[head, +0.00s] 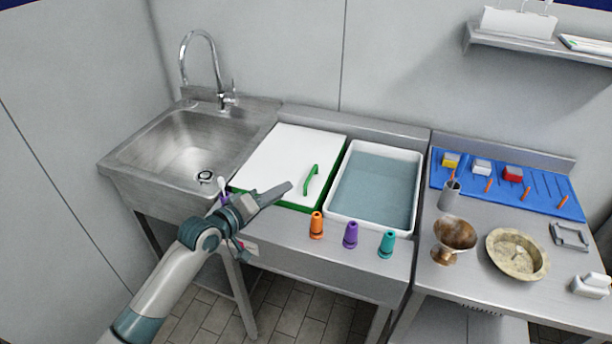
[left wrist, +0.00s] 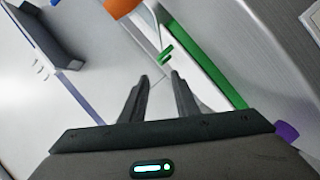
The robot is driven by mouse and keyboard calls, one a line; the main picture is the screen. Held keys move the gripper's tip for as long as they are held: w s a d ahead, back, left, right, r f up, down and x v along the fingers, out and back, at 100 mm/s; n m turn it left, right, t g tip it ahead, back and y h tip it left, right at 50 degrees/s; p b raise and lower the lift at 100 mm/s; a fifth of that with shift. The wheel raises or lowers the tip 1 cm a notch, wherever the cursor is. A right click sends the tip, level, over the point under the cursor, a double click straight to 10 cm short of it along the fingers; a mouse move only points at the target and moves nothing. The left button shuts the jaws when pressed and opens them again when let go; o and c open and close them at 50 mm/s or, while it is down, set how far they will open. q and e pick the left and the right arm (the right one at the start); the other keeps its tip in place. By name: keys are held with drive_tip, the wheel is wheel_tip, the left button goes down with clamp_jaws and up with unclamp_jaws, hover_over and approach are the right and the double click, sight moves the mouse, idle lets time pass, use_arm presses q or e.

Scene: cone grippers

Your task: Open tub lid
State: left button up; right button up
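The white tub lid (head: 292,150) with a green rim lies flat over the left tub, beside the sink. Its green arched handle (head: 311,183) stands near the lid's right side. My left gripper (head: 288,188) reaches in over the front part of the lid, just left of the handle in the head view. In the left wrist view its two fingers (left wrist: 160,82) are apart with nothing between them. A short green piece, apparently the handle (left wrist: 166,53), shows just beyond the fingertips. I cannot tell whether the gripper touches the lid. My right gripper is not in view.
An open white tub of water (head: 377,186) stands right of the lid. Orange (head: 317,226), purple (head: 350,235) and teal (head: 387,244) cones stand along the front edge. The sink (head: 190,147) is left; a right-hand table holds a bowl (head: 517,254) and a goblet (head: 454,236).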

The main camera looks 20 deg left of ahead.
use_arm(q)
drive_tip(key=p+x, duration=0.1)
drive_tip(key=x, duration=1)
drive_tip(key=shift+w+d+f+p, duration=0.1)
drive_tip(key=shift+w+p, duration=0.2)
drive_tip(key=shift+p, duration=0.1)
drive_tip(key=shift+c, duration=0.3)
clamp_jaws()
